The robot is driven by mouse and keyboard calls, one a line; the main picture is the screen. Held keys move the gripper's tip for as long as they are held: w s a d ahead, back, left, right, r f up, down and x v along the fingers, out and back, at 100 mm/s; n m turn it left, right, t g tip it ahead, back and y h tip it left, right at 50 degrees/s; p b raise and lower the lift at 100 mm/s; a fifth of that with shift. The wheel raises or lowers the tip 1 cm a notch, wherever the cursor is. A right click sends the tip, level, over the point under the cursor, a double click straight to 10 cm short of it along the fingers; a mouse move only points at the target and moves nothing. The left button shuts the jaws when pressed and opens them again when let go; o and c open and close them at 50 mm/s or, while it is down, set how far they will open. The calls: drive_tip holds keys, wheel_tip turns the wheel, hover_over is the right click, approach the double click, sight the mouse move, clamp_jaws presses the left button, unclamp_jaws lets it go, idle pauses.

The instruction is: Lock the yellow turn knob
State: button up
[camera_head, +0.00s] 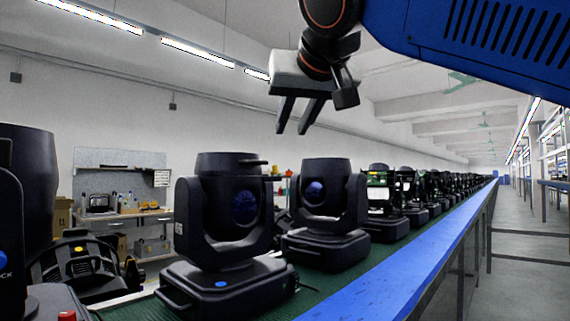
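A small yellow spot (78,249), perhaps the yellow turn knob, shows on a black fixture (90,275) at the lower left; its exact shape is too small to tell. Nearby, a blue round part (3,258) sits at the left edge beside white lettering that is partly cut off. A red part (67,316) shows at the bottom left. My gripper (292,131) hangs in the air at upper centre, its two dark fingers apart with nothing between them. It is well above and to the right of the yellow spot, touching nothing.
Black moving-head lights (230,202) stand in a long row on a green belt (350,272) with a blue side rail (455,235). A workbench (125,213) stands behind at the left.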

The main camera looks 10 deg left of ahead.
sight(274, 169)
drive_tip(key=x, duration=1.7)
drive_tip(key=shift+w+a+r, duration=0.1)
drive_tip(key=shift+w+a, duration=0.05)
drive_tip(key=shift+a, duration=0.05)
drive_tip(key=shift+c, duration=0.6)
clamp_jaws()
